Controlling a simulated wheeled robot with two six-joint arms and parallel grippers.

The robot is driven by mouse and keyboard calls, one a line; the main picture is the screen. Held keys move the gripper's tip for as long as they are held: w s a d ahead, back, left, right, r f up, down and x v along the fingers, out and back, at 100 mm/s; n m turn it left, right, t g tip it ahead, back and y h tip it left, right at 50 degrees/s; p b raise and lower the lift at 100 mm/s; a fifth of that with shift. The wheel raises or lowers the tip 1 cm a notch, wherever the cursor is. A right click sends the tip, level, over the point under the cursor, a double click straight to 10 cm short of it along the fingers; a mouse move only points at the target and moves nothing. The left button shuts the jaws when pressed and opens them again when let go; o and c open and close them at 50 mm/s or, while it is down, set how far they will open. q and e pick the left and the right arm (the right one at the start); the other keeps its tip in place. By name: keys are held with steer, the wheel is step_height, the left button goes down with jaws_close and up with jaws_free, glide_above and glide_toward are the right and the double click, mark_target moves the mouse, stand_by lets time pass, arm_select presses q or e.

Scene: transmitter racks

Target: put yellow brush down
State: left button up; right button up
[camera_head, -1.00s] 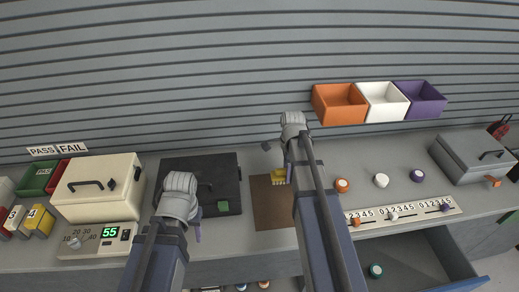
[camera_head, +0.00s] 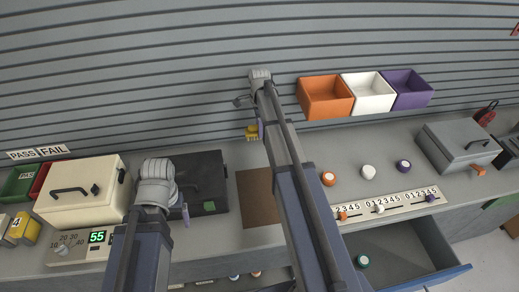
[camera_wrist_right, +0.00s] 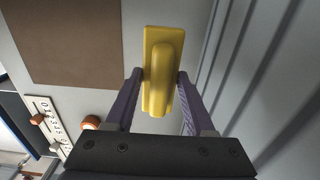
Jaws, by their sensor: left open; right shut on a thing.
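The yellow brush (camera_head: 252,133) is in my right gripper, off the back of the brown mat (camera_head: 257,198), toward the slatted wall. In the right wrist view, the purple fingers of my right gripper (camera_wrist_right: 160,76) are shut on the yellow brush (camera_wrist_right: 160,58), one on each side of its raised grip. The brush is over grey surface beside the brown mat (camera_wrist_right: 75,42); its exact height cannot be told. My left gripper (camera_head: 181,207) is open in front of the black case (camera_head: 205,178); it is partly hidden by its own wrist.
A cream box (camera_head: 82,190) stands left of the black case. Orange, white and purple bins (camera_head: 367,92) are on the wall at right. Round knobs and a numbered slider strip (camera_head: 385,207) lie right of the mat. A drawer (camera_head: 400,260) stands open at the front right.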

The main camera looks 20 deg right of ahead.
arm_select(q)
step_height(320, 180, down, 6)
steer(key=b, duration=0.5)
steer(key=shift+b, duration=0.3)
arm_select(e)
step_height(320, 180, down, 6)
steer(key=shift+f, duration=0.1)
arm_select(q)
steer(key=shift+f, duration=0.1)
step_height(320, 180, down, 4)
steer(key=b, duration=0.3)
steer(key=shift+r+b, duration=0.2)
steer(key=shift+b, duration=0.15)
arm_select(e)
step_height(320, 180, down, 4)
steer(key=shift+r, duration=0.15)
arm_select(q)
steer(key=shift+f, duration=0.15)
arm_select(e)
steer(key=o, duration=1.3)
arm_select(q)
step_height(320, 180, up, 12)
steer(key=p, duration=1.2)
steer(key=shift+r, duration=0.2)
arm_select(e)
step_height(320, 180, up, 12)
steer(key=shift+r, duration=0.1)
